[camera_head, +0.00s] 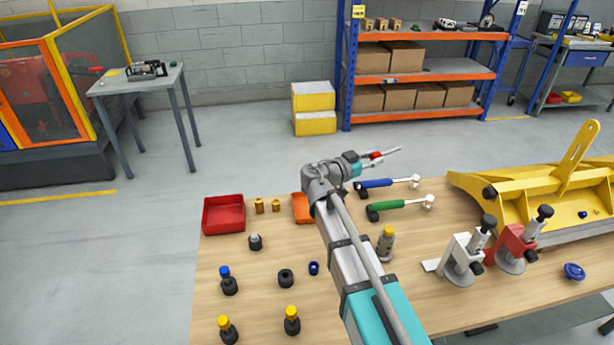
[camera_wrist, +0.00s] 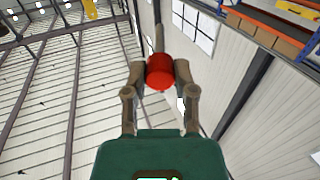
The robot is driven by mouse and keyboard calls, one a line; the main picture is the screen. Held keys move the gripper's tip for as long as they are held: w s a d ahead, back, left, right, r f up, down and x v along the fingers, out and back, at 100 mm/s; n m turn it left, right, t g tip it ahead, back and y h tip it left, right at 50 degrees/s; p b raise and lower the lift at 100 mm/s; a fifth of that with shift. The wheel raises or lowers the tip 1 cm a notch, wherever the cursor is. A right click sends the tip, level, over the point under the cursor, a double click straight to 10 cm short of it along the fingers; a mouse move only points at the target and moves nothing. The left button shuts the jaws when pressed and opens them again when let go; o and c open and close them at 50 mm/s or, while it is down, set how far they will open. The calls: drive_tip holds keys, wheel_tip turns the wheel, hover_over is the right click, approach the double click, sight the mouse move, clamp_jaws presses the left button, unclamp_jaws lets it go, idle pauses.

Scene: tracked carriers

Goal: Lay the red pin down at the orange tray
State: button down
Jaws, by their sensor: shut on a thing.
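My gripper (camera_head: 372,158) is raised above the far side of the table, pointing to the right. In the wrist view my gripper (camera_wrist: 160,66) has both fingers against the red head of the red pin (camera_wrist: 160,74). The grey shank of the pin sticks out beyond the fingertips. In the head view the red pin (camera_head: 376,154) lies nearly level in the fingers, its shank pointing right. The orange tray (camera_head: 299,208) lies on the table left of my gripper, mostly hidden behind my arm.
A red tray (camera_head: 224,214) and two brass pieces stand left of the orange tray. A blue-handled hammer (camera_head: 376,183) and a green-handled hammer (camera_head: 388,206) lie below my gripper. Several capped black holders stand at the front left. Clamps and a yellow bucket attachment (camera_head: 520,187) occupy the right.

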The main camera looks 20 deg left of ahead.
drive_tip(key=shift+a, duration=0.3)
drive_tip(key=s+a+f+n+g+y, duration=0.1)
drive_tip(key=s+a+f+y, duration=0.1)
drive_tip(key=a, duration=0.6)
drive_tip(key=s+a+f+n+g+y, duration=0.1)
drive_tip(key=s+a+f+n+y, duration=0.1)
drive_tip(key=a+f+y, duration=0.2)
drive_tip(key=a+f, duration=0.3)
drive_tip(key=a, duration=0.1)
drive_tip(key=shift+f+g+y, duration=0.25)
drive_tip(key=shift+g+y, duration=0.15)
drive_tip(key=shift+a, duration=0.1)
drive_tip(key=shift+f+b, duration=4.45)
drive_tip(key=shift+b, duration=0.15)
